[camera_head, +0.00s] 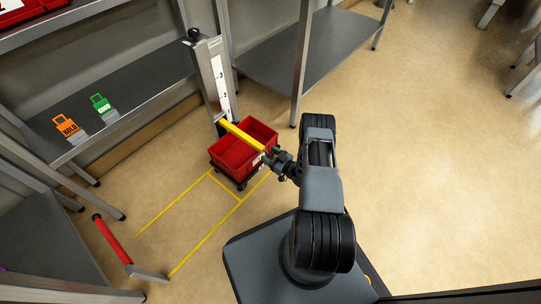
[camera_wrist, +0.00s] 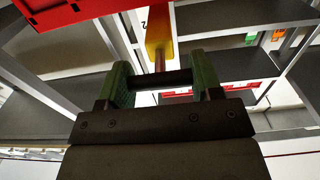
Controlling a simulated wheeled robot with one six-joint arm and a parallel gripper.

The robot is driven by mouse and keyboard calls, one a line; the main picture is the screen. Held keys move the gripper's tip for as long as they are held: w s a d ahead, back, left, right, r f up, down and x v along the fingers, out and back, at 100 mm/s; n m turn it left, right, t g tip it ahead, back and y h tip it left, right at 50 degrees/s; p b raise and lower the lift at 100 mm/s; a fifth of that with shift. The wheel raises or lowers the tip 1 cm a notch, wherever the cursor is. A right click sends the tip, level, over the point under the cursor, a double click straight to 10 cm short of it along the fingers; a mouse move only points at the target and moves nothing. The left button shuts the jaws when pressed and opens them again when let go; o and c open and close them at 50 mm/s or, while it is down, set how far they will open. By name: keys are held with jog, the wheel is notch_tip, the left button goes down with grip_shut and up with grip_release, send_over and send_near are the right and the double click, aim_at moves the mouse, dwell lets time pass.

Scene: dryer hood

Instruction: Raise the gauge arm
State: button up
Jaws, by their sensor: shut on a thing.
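The yellow gauge arm (camera_head: 243,136) reaches out from an upright metal post (camera_head: 215,78) with a white scale strip. It lies over the red crate (camera_head: 236,152), near rim height. My gripper (camera_head: 272,160) is at the arm's free end. In the wrist view my gripper (camera_wrist: 164,82) has a dark bar between its two fingers, with the yellow gauge arm (camera_wrist: 158,28) running away beyond it. The gripper is shut on the gauge arm's end. The exact contact is partly hidden by the fingers.
The crate stands on a dark wheeled dolly beside yellow floor lines (camera_head: 222,183). A grey shelf (camera_head: 135,88) carries orange and green tags. A red-handled bar (camera_head: 112,240) stands at lower left. The floor to the right (camera_head: 420,170) is clear.

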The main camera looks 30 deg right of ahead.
notch_tip(320, 180, up, 30)
jog(key=p, duration=1.8)
jog(key=o, duration=1.3)
jog(key=shift+f, duration=0.1)
jog(key=p+v, duration=0.1)
jog(key=v, duration=1.2)
jog(key=shift+s+d, duration=0.2)
jog(key=shift+s, duration=0.15)
